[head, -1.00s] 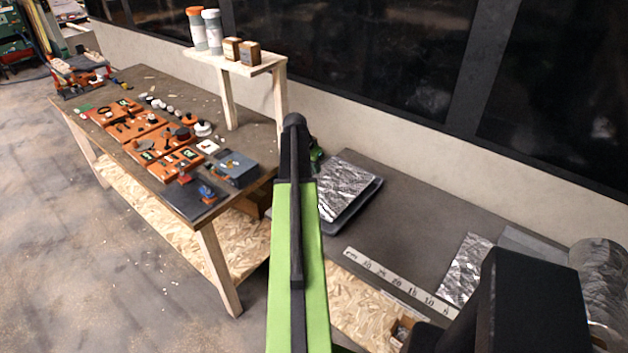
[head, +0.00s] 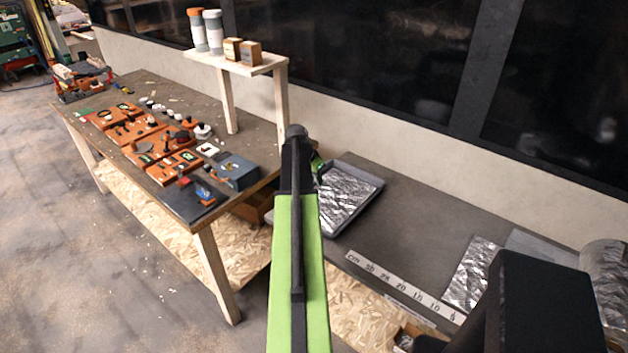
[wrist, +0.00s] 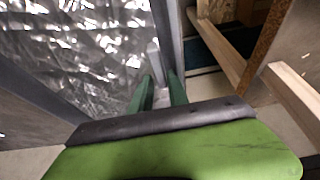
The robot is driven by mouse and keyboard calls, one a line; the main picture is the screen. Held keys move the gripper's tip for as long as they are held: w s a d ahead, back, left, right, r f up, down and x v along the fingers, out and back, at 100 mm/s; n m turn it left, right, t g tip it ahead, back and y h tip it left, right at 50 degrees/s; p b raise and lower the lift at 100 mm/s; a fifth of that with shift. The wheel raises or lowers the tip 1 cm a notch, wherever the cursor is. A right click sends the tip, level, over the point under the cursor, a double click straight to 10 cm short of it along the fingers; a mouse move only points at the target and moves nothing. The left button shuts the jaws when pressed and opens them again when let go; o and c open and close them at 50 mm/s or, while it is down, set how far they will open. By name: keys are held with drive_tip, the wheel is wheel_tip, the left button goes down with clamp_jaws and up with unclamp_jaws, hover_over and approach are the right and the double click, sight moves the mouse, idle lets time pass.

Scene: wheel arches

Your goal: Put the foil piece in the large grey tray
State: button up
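The crinkled silver foil piece (head: 345,190) lies inside the large grey tray (head: 372,196) on the dark bench, its near left part hidden behind my arm in the head view. In the wrist view, the foil (wrist: 75,50) fills the upper left, between the tray's walls (wrist: 168,30). My gripper (head: 318,164) is at the tray's left side, mostly hidden by my arm. In the wrist view, its green fingers (wrist: 160,88) stand apart, with a grey part of the tray showing between them and no foil visibly held.
A second foil sheet (head: 470,273) lies on the right of the bench by a white ruler strip (head: 405,285). A wooden table (head: 205,225) with orange tool trays and a raised shelf (head: 240,64) stands left. The bench middle is clear.

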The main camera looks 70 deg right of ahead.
drive_tip(key=p+v, duration=1.1)
drive_tip(key=v, duration=0.1)
drive_tip(key=shift+r, duration=0.15)
drive_tip(key=w+a+n+t+y, duration=0.1)
drive_tip(key=w+a+n, duration=0.2)
drive_tip(key=w+a, duration=0.6)
drive_tip(key=w+a+f+n, duration=0.1)
drive_tip(key=w+a+n, duration=0.35)
drive_tip(key=a, duration=0.85)
drive_tip(key=w+a+n+t+y, duration=0.1)
drive_tip(key=w+a+n, duration=0.2)
drive_tip(key=w+a, duration=0.65)
drive_tip(key=s+a+n+y, duration=0.1)
drive_tip(key=a+n, duration=0.9)
drive_tip(key=a, duration=2.5)
drive_tip(key=shift+s+a+f+n+g+y, duration=0.35)
drive_tip(key=shift+f+g+y, duration=0.1)
drive_tip(key=shift+y, duration=0.25)
